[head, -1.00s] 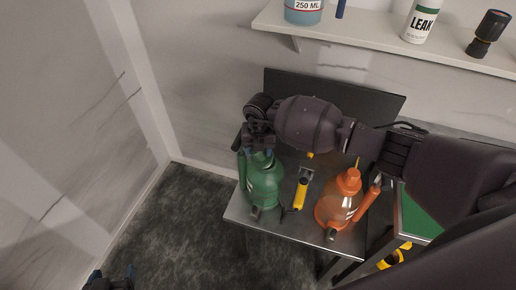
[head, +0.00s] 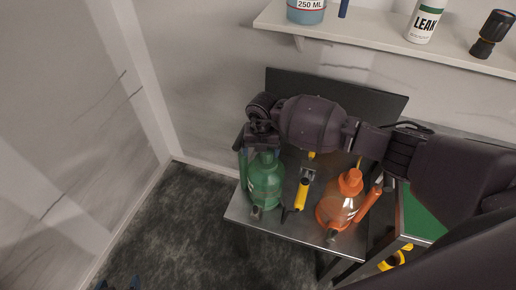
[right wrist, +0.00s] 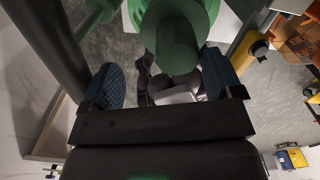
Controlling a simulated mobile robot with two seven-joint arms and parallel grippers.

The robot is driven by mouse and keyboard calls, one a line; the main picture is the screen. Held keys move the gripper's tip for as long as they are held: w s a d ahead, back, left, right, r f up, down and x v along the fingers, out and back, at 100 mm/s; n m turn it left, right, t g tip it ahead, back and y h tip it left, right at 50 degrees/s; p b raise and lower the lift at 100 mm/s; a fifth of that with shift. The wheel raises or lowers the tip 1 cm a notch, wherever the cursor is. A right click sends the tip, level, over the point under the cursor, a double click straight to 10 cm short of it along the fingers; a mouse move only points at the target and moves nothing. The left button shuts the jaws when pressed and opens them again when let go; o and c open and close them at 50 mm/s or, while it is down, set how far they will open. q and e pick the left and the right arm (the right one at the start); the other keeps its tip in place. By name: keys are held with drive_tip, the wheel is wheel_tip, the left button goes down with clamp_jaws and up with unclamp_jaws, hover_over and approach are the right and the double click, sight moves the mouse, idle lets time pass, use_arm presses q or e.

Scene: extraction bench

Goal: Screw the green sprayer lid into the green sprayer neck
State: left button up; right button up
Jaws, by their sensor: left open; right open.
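The green sprayer (head: 265,187) stands upright on the metal bench, at its left end. My right gripper (head: 263,150) is at the top of the sprayer and hides most of its neck and lid in the head view. In the right wrist view, a green rounded part (right wrist: 178,45), seemingly the sprayer lid, shows between the blue pads of my right gripper (right wrist: 163,82). The jaws are open, with a gap beside each pad. How far the lid sits in the neck cannot be told. My left gripper (head: 120,284) is open, barely in view at the bottom left edge, away from the bench.
A yellow-handled tool (head: 301,194) lies just right of the green sprayer. An orange sprayer (head: 338,207) stands further right. A shelf (head: 375,38) above holds several items. My right arm spans over the bench. The floor left of the bench is clear.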

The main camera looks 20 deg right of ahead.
drive_tip(key=r, duration=0.1)
drive_tip(key=d+r, duration=0.1)
drive_tip(key=r, duration=0.1)
drive_tip(key=d+r, duration=0.1)
drive_tip(key=shift+r, duration=0.2)
use_arm(q)
drive_tip(key=shift+w+d+r+p, duration=0.15)
drive_tip(key=shift+w+r+p, duration=0.1)
drive_tip(key=shift+r, duration=0.25)
drive_tip(key=shift+w+d+r+p, duration=0.1)
drive_tip(key=shift+w+r+p, duration=0.1)
drive_tip(key=shift+r, duration=0.25)
use_arm(e)
wheel_tip(320, 180, up, 6)
drive_tip(key=a, duration=0.2)
drive_tip(key=shift+w+a, duration=0.1)
drive_tip(key=shift+a, duration=0.05)
